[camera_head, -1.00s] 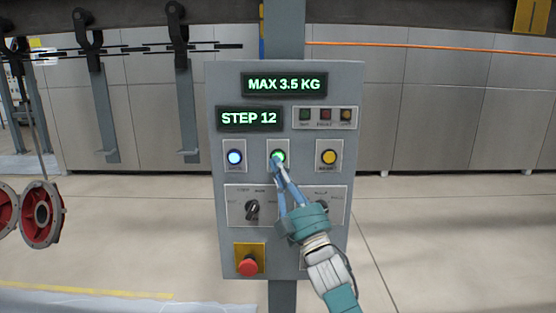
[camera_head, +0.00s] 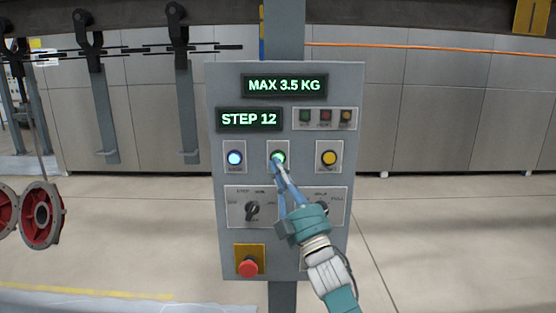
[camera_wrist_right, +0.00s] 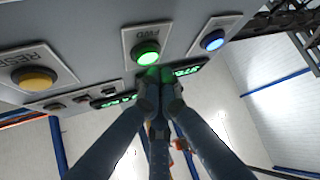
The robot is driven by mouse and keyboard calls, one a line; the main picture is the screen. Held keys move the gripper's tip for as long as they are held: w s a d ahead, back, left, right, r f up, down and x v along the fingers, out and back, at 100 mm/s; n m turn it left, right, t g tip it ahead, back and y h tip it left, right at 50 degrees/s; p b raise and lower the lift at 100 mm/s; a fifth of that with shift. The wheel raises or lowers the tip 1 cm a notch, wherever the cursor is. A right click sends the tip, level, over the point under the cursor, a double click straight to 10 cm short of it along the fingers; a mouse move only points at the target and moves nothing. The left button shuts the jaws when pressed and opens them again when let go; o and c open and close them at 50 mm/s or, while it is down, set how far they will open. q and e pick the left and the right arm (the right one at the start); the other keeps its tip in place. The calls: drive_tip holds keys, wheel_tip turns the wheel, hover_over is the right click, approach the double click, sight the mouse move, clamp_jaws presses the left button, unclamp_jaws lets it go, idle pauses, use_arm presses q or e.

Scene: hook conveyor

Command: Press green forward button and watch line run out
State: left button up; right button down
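The green forward button (camera_head: 278,157) is lit on the grey control panel (camera_head: 215,90), between a blue lit button (camera_head: 235,158) and a yellow one (camera_head: 329,158). The right wrist view shows the same green button (camera_wrist_right: 146,55) under the letters FWD. My right gripper (camera_head: 276,165) is shut and empty, its fingertips together at the button's lower edge. In the right wrist view its fingertips (camera_wrist_right: 159,80) carry a green glow beside the button; I cannot tell whether they touch it. My left gripper is not in view.
The displays read MAX 3.5 KG (camera_head: 284,85) and STEP 12 (camera_head: 249,119). A red stop button (camera_head: 248,267) and rotary knob (camera_head: 253,210) sit lower on the panel. Hooks (camera_head: 177,30) hang from the overhead line; red round parts (camera_head: 41,215) hang at left.

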drive_tip(key=shift+w+b, duration=0.35)
drive_tip(key=shift+w, duration=0.1)
